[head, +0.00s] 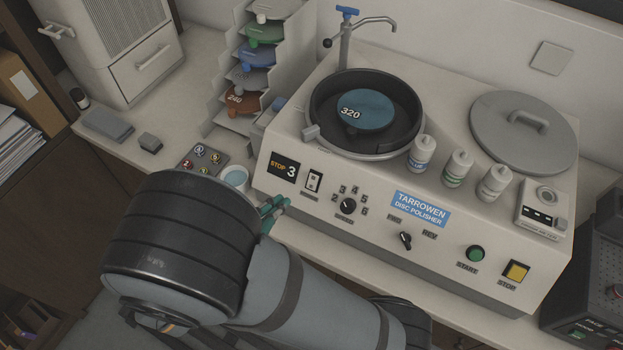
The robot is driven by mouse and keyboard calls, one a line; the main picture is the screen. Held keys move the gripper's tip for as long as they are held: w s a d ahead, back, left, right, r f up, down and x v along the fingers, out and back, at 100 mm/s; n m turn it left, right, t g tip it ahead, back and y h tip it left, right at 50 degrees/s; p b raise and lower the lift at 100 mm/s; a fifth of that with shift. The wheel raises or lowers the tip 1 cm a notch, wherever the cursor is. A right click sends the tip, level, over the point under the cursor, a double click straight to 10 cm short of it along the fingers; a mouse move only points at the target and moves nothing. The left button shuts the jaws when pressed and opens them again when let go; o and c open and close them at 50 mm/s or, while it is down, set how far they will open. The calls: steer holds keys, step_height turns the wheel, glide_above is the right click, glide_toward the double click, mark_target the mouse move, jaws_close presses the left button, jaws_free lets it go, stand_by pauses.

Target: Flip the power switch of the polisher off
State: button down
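The polisher (460,225) is a cream machine with a blue "TARROWEN DISC POLISHER" label. A small rocker switch (314,182) in a dark frame sits at the left of its front panel, beside a lit display (284,169) reading "STOP 3". The label under the switch is too small to read, and its tilt is unclear. My arm crosses the lower left foreground. Two small teal pieces (272,209) show past its edge, below the switch and close to the panel; they look like my gripper's fingertips. The rest of the gripper is hidden, so its opening cannot be told.
The front panel also has a speed knob (348,205), a direction knob (405,240), a green start button (475,254) and a yellow stop button (516,272). A white cup (235,180) stands left of the polisher. Three bottles and a grey lid (525,145) sit on top.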

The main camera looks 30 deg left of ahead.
mark_target(314, 177)
steer(key=p+x, duration=0.4)
steer(key=x, duration=0.8)
steer(key=shift+w+d+f, duration=0.1)
steer(key=shift+w+d, duration=0.05)
steer(key=shift+w, duration=0.25)
steer(key=shift+w+f+p, duration=0.4)
steer(key=shift+w, duration=0.1)
steer(key=f+b, duration=0.1)
steer(key=b, duration=0.1)
steer(key=shift+w+b, duration=0.35)
steer(key=shift+b, duration=0.05)
steer(key=shift+r+p, duration=0.4)
steer(key=shift+r, duration=0.05)
